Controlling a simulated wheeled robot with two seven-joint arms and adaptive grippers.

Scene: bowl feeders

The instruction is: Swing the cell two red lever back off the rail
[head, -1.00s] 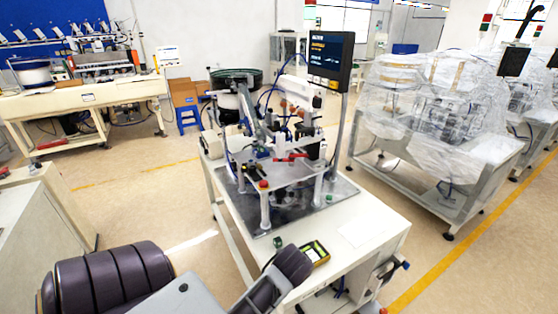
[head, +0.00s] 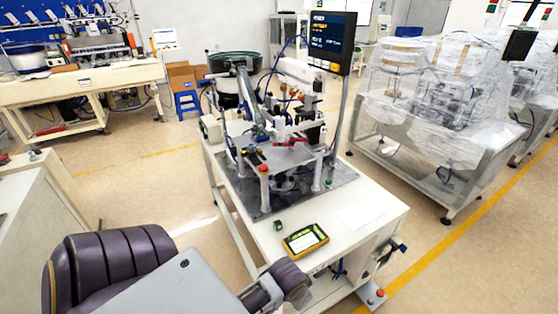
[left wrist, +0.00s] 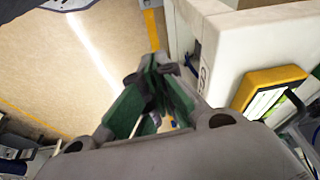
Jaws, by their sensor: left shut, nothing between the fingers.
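A red lever (head: 291,146) lies about level across the upper part of the small assembly machine on the white bench (head: 370,235). At this size I cannot tell how it meets the rail. My left arm comes in from the lower left and ends near the bench's front left corner, well short of the lever. My left gripper (left wrist: 158,78), with green inner pads, shows in the left wrist view, shut and empty beside the bench's edge. The lever is not seen in that view. My right gripper is not in view.
A yellow handheld device (head: 305,239) lies on the bench front; it also shows in the left wrist view (left wrist: 270,92). A monitor (head: 331,43) stands on a post behind the machine. A plastic-wrapped machine (head: 425,100) is at right. The floor left of the bench is open.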

